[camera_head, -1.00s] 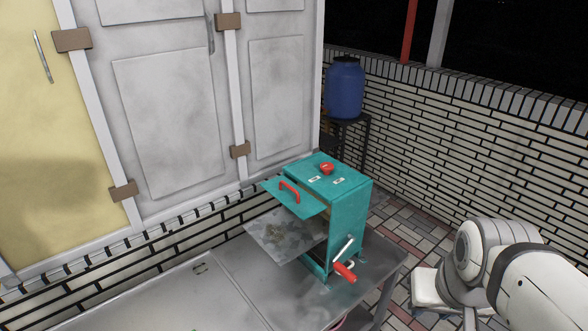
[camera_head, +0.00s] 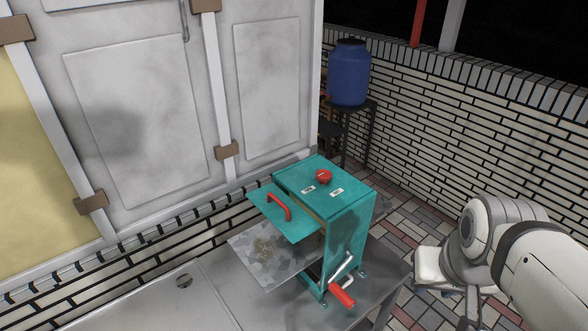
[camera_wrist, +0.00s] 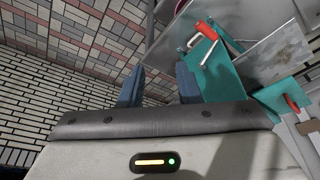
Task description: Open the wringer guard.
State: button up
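The teal wringer (camera_head: 345,235) stands on a grey metal table. Its guard (camera_head: 285,215), a teal flap with a red handle (camera_head: 281,207), juts out from the upper front, sloping outward over a grey metal sheet (camera_head: 268,252). The guard's red handle also shows at the right of the wrist view (camera_wrist: 291,103). A red-gripped crank (camera_head: 342,294) is on the wringer's side. In the wrist view my gripper (camera_wrist: 160,70) has its two blue fingers apart with nothing between them. The wringer lies to their right, and they are not touching the guard.
The grey table (camera_head: 165,305) extends left under the cabinet (camera_head: 140,110). A blue barrel (camera_head: 348,75) stands on a dark stand behind. A white brick wall (camera_head: 460,125) runs along the right.

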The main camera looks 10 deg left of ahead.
notch_tip(320, 180, up, 4)
jog(key=n+g+h+b, duration=0.1)
jog(key=n+g+b, duration=0.15)
jog(key=n, duration=0.75)
send_over(276, 199)
jog(key=a, duration=0.1)
jog(key=f, duration=0.7)
jog(key=shift+d+p, duration=0.35)
jog(key=shift+d, duration=0.05)
jog(key=shift+c, duration=0.2)
grip_shut()
